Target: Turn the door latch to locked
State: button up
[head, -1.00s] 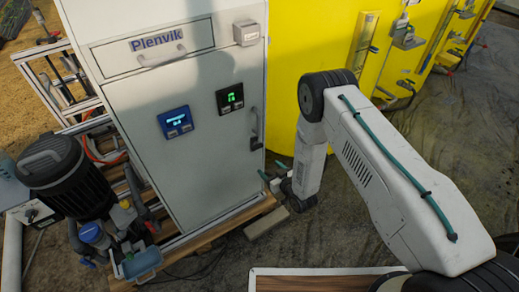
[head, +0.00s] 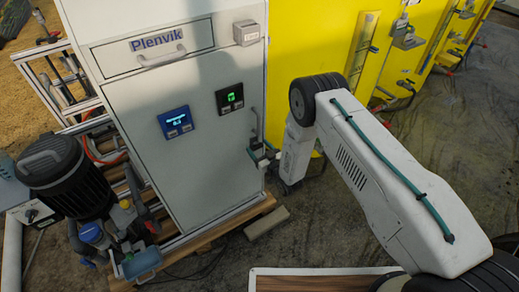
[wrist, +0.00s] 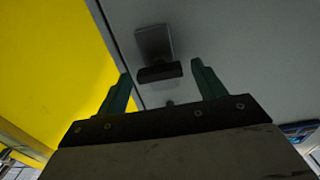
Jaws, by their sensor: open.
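The grey cabinet door (head: 205,180) carries a dark latch (head: 254,122) near its right edge. In the wrist view the latch (wrist: 156,48) shows as a dark plate with a block standing out from its lower end. My gripper (head: 257,152) is at the door's right edge, by the latch's lower end, and partly covers it in the head view. In the wrist view its two teal fingers are spread, one on each side of the latch block; contact cannot be made out. Whether the latch stands at locked is not readable.
A blue display (head: 175,122) and a black display (head: 230,97) sit on the door left of the latch. A loose block (head: 267,222) lies on the floor below.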

jog(key=c, duration=1)
jog(key=shift+n, duration=0.3)
jog(key=n, duration=0.4)
jog(key=shift+s, duration=0.1)
jog(key=n, duration=0.5)
jog(key=shift+a+f, duration=0.1)
jog(key=shift+f+n, duration=0.15)
jog(key=shift+n, duration=3.95)
